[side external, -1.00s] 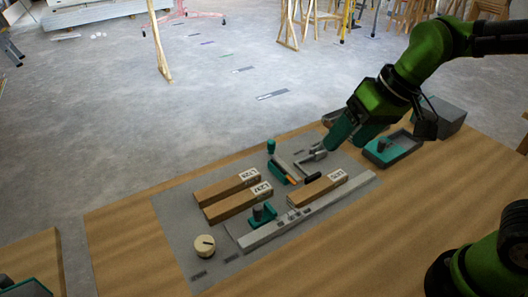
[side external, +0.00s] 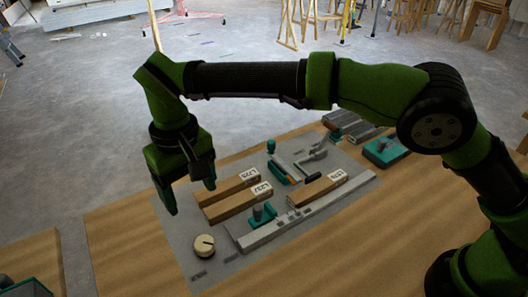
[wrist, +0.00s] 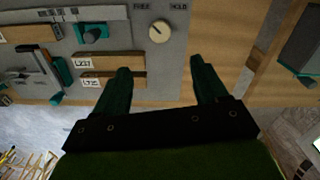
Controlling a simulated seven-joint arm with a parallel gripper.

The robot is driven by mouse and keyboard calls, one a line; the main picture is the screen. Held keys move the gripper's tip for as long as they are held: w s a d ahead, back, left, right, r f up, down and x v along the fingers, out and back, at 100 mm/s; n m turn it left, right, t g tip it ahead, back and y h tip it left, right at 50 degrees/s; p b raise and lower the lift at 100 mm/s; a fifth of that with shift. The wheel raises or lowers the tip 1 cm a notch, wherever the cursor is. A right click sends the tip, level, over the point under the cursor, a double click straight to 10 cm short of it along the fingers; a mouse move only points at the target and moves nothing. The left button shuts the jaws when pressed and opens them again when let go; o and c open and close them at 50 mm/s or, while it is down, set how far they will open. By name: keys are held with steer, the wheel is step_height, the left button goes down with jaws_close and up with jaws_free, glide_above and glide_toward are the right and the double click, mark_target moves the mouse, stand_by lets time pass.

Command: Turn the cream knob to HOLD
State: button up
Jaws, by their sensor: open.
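The cream knob (side external: 204,246) sits on the left end of the grey panel (side external: 228,255), a dark line across its top. In the wrist view the knob (wrist: 160,31) shows near the printed words FREE (wrist: 141,6) and HOLD (wrist: 179,6). Its dark mark appears to slant toward the FREE side. My gripper (side external: 191,198) is open and empty above the panel, behind the knob and apart from it. In the wrist view my fingertips (wrist: 159,66) are spread, with the knob beyond the gap between them.
Labelled wooden blocks (side external: 225,190) lie on the panel beside my gripper. A teal clamp (side external: 262,216) and a long grey bar (side external: 310,212) stand right of the knob. A teal tray (side external: 384,152) is at the far right. Bare wood lies left of the panel.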

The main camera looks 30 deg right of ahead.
mark_target(204, 242)
step_height(204, 242, down, 16)
steer(key=shift+f, duration=0.15)
stand_by(0.3)
steer(key=c, duration=1.1)
steer(key=shift+o, duration=0.2)
